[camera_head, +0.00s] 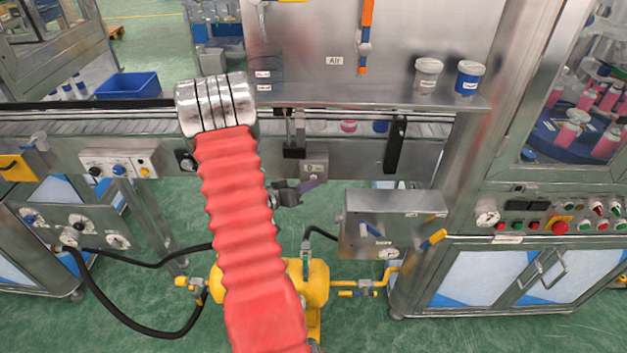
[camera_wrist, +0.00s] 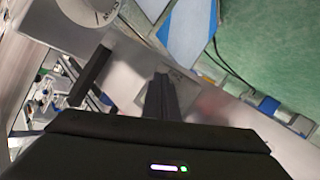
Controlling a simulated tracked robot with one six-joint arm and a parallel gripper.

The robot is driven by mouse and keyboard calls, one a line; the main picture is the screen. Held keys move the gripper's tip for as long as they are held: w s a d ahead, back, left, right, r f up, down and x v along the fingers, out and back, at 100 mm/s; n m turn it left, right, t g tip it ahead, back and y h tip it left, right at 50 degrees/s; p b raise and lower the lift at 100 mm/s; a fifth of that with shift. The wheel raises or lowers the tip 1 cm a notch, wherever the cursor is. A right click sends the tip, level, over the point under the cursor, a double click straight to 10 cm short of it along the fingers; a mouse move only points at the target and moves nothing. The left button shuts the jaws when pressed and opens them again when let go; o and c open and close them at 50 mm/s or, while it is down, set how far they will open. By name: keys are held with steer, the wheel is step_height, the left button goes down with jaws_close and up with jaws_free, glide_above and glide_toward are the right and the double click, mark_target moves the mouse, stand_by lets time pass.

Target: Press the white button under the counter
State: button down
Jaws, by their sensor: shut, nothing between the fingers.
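The steel counter (camera_head: 370,102) runs across the upper middle of the head view. Below its front edge is a small grey plate (camera_head: 314,168) with small dark details; I cannot make out a white button on it for certain. My gripper (camera_head: 288,193), partly hidden by my red-sleeved arm, is just below and left of that plate. In the wrist view my gripper's dark fingers (camera_wrist: 161,92) are together and empty, pointing at a steel front. A pale plate (camera_wrist: 183,82) shows behind the fingertips, partly covered by them. I cannot tell whether they touch it.
A black handle (camera_head: 396,145) hangs right of the small plate. A steel box with a gauge (camera_head: 392,225) stands lower right. A yellow tank (camera_head: 315,284) and hoses are below. A control box (camera_head: 118,163) with knobs is at left.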

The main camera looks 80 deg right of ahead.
steer(key=shift+a, duration=0.15)
steer(key=shift+s+a, duration=0.2)
steer(key=shift+a, duration=0.5)
steer(key=shift+a, duration=0.1)
steer(key=a, duration=0.2)
steer(key=s+a, duration=0.1)
steer(key=a, duration=0.1)
steer(key=shift+a, duration=0.35)
stand_by(1.0)
